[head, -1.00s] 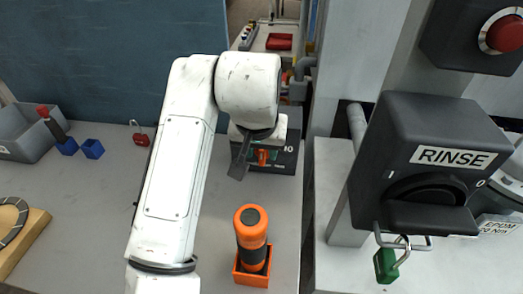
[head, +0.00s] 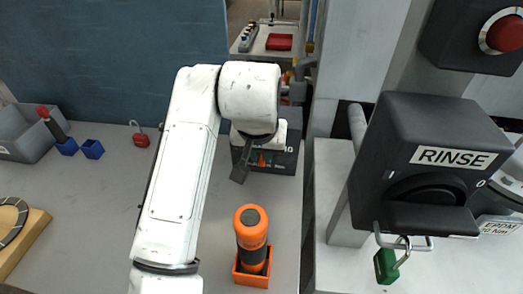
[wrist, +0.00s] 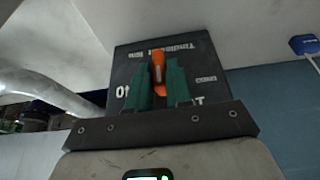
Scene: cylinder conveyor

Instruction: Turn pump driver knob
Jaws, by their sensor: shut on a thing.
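The pump driver is a dark box (head: 290,157) with white lettering, standing at the back right of the grey bench in the head view. Its orange knob (wrist: 158,62) shows upright in the wrist view, on the box's face. My gripper (wrist: 161,80) has its two green fingers on either side of the knob and is shut on it. In the head view the knob (head: 262,159) is a small orange patch, partly hidden by my wrist and fingers.
An orange-and-black tool in an orange holder (head: 252,268) stands in front of the driver. A RINSE switch box (head: 430,150) with a green padlock (head: 386,265) is at right. A red padlock (head: 140,140) and blue blocks (head: 92,149) lie at left.

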